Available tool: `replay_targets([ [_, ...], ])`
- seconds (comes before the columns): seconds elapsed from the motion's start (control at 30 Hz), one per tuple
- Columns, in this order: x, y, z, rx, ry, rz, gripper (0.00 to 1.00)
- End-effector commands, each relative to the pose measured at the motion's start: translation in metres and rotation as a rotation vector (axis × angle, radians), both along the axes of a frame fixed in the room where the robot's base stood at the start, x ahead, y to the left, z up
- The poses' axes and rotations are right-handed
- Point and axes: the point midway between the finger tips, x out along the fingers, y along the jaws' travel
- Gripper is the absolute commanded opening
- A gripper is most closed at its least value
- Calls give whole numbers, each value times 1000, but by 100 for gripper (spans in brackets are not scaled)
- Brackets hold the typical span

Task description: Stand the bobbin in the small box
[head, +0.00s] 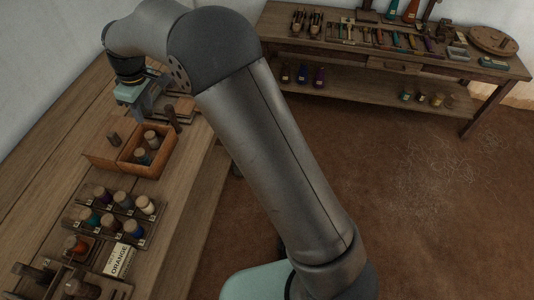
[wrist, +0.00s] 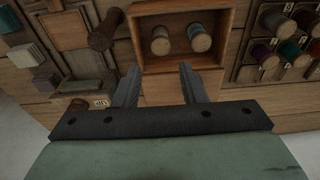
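A small open wooden box (head: 176,146) stands on the bench at left in the head view and shows at the top of the wrist view (wrist: 232,22). Two bobbins stand in it, a pale one (wrist: 160,42) and a grey-blue one (wrist: 199,40). A dark brown wooden cylinder (wrist: 103,32) is just left of the box in the wrist view. My gripper (wrist: 158,85) is open, with nothing visible between its fingers, and its tips point toward the box's near wall. Which bobbin the task means is not clear.
A second table (head: 400,50) with tools stands at the back right.

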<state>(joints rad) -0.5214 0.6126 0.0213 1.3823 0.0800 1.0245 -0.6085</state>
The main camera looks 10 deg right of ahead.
Motion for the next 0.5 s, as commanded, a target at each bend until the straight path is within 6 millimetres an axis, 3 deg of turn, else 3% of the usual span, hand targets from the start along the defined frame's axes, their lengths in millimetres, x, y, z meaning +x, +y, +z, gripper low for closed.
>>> replay_targets([
  [0.13, -17, -62, 27, -9, 7, -142, 38],
  [0.23, -52, -131, 47, -20, 19, -319, 38],
  [0.4, -147, -240, 58, -37, 47, -655, 38],
  [0.5, -207, -282, 50, -45, 63, -828, 38],
])
